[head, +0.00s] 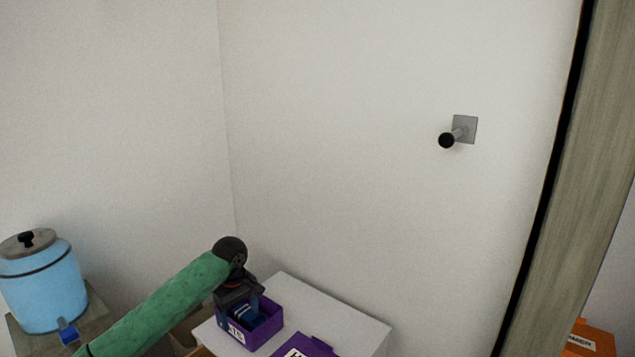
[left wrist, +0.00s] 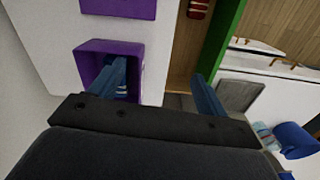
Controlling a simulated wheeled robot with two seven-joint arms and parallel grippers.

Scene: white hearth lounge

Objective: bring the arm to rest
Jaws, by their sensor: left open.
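My left arm, in a green sleeve, reaches in from the lower left of the head view. Its dark left gripper (head: 240,293) is at an open purple box (head: 265,327) on a white cabinet top (head: 340,312). In the left wrist view the two blue fingers of the left gripper (left wrist: 163,88) stand wide apart with nothing held between them. One finger overlaps the purple box (left wrist: 92,62), the other is outside it. Something blue with pale stripes shows inside the box, partly hidden by that finger. My right gripper is not in view.
A purple lid-like piece (head: 306,347) lies beside the box. A light blue dispenser (head: 45,288) with a dark-knobbed lid stands at the far left. An orange box (head: 590,340) shows at lower right, beyond the wall's edge.

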